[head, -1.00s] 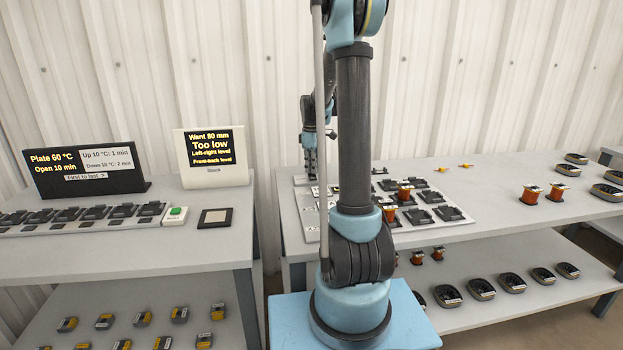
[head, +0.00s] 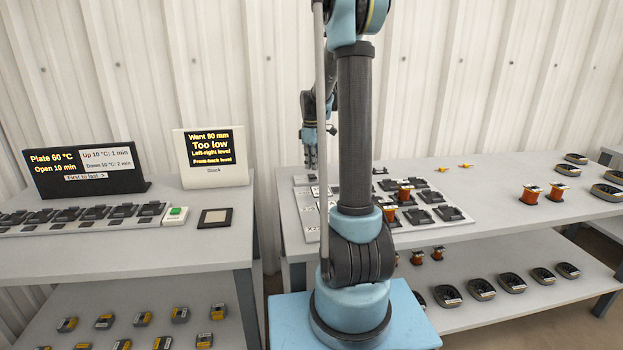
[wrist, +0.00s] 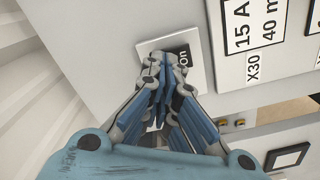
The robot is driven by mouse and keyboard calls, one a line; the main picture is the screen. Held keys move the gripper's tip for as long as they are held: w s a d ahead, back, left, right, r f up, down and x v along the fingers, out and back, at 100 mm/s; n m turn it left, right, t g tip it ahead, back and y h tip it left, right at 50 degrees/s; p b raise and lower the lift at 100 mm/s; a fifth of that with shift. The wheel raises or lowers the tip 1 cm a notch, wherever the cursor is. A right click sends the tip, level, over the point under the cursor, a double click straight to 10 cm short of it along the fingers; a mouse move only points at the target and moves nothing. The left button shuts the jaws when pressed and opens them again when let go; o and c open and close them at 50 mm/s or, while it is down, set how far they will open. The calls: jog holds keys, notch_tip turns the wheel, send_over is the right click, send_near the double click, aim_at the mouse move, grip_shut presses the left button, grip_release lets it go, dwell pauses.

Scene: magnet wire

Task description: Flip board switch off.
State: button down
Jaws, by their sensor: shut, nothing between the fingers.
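The switch (wrist: 194,49) shows in the wrist view as a white plate with a dark part and the letters "on" beside my fingertips. My gripper (wrist: 163,62) is shut and empty, and its fingers cover much of the plate. I cannot tell whether they touch it or which way the switch is tipped.
Labels (wrist: 262,28) reading "15 A", "40 m" and "X30" lie right of the switch. In the head view, black holders and orange spools (head: 404,190) are on the board. A display (head: 211,158) reads "Too low". The right table (head: 500,210) has free room in front.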

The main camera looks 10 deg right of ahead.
aim_at(312, 175)
jog(key=shift+r, duration=2.35)
jog(key=shift+s+a, duration=0.1)
